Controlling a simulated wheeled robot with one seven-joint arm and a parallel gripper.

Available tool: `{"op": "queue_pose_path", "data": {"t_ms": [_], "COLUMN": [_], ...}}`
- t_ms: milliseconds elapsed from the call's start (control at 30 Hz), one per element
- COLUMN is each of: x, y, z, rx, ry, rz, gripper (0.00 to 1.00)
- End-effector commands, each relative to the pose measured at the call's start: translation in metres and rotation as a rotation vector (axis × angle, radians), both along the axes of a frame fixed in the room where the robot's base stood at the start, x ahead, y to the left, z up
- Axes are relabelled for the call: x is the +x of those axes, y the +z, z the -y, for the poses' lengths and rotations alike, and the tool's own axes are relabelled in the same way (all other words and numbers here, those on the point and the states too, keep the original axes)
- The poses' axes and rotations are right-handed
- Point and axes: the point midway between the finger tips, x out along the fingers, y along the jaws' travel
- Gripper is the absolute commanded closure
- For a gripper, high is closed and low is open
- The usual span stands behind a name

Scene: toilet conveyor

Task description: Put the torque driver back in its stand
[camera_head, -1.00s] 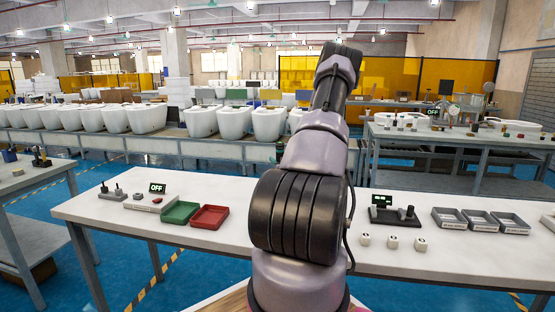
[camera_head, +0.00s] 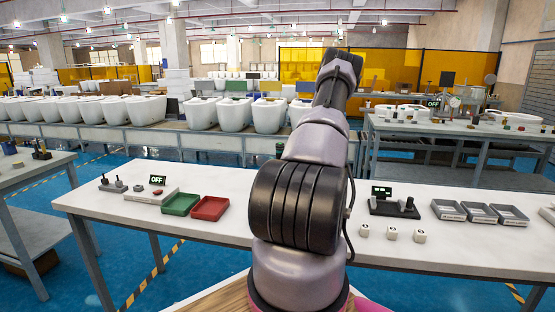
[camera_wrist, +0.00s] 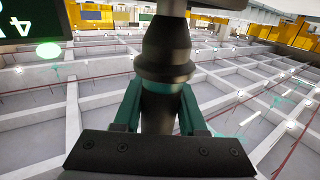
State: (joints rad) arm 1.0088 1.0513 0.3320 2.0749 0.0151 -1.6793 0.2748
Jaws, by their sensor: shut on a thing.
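In the wrist view my gripper (camera_wrist: 160,100) has its two teal fingers closed around a dark, stepped cylindrical tool, which I take to be the torque driver (camera_wrist: 165,48). Its upper end runs out of the top of the picture. In the head view my arm hides the gripper and the tool. A black stand (camera_head: 392,210) with a small green-lit display (camera_head: 381,191) and short black uprights is on the white table, right of my arm. I cannot tell for certain whether this is the driver's stand.
On the white table (camera_head: 310,250), a green tray (camera_head: 181,204), a red tray (camera_head: 210,208) and an OFF sign (camera_head: 157,180) are left of my arm. Several white cubes (camera_head: 392,233) and grey trays (camera_head: 447,210) are to the right. A conveyor of toilets (camera_head: 235,114) runs behind.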

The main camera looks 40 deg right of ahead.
Motion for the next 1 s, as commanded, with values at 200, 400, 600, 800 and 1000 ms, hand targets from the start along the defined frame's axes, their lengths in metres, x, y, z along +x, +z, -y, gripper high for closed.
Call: {"op": "queue_pose_path", "data": {"t_ms": [200, 400, 600, 800, 1000], "x": [0.000, 0.000, 0.000, 0.000, 0.000], "y": [-0.008, -0.015, -0.020, -0.021, -0.021], "z": [0.000, 0.000, 0.000, 0.000, 0.000], "rx": [0.000, -0.001, -0.001, -0.002, -0.001], "ry": [0.001, 0.001, 0.001, 0.001, 0.001], "rz": [0.001, 0.002, 0.002, 0.002, 0.002], "gripper": [1.00, 1.00, 1.00, 1.00, 0.24]}}
